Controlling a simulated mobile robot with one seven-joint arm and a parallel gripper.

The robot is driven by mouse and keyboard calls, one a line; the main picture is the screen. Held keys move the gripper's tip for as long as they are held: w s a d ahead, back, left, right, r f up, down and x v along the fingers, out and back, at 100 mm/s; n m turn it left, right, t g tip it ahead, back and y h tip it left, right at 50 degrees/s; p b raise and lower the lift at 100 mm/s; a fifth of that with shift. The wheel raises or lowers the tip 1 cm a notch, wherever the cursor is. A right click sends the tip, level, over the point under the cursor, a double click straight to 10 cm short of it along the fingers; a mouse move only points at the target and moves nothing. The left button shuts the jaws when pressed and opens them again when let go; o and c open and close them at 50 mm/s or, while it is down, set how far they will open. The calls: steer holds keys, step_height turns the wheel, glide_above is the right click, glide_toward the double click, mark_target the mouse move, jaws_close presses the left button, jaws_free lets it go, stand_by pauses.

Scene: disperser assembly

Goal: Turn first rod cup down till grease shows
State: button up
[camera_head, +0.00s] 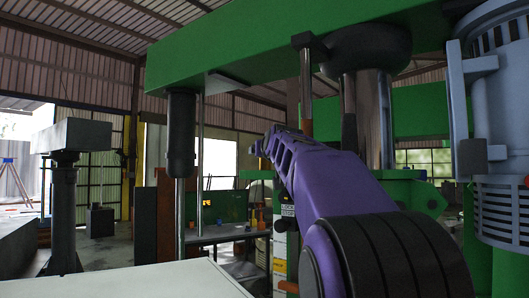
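A dark cylindrical cup (181,135) sits around a vertical steel rod (180,215) under the left end of the green beam (270,50). A smaller dark cap (305,40) tops another rod (305,90) further right, with an orange-brown part low on that rod. I cannot tell which of these is the first rod cup. No grease can be made out on either. My purple arm reaches from the lower right up toward the middle, ending right of the left cup and apart from it in the picture. My gripper is not visible at its far end.
A thick dark collar and polished column (367,110) stand right of centre. A grey-blue ribbed motor housing (497,130) fills the right edge. A pale flat surface (130,281) lies at the lower left. A grey pedestal (64,210) stands further left. A cluttered bench (215,234) is behind.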

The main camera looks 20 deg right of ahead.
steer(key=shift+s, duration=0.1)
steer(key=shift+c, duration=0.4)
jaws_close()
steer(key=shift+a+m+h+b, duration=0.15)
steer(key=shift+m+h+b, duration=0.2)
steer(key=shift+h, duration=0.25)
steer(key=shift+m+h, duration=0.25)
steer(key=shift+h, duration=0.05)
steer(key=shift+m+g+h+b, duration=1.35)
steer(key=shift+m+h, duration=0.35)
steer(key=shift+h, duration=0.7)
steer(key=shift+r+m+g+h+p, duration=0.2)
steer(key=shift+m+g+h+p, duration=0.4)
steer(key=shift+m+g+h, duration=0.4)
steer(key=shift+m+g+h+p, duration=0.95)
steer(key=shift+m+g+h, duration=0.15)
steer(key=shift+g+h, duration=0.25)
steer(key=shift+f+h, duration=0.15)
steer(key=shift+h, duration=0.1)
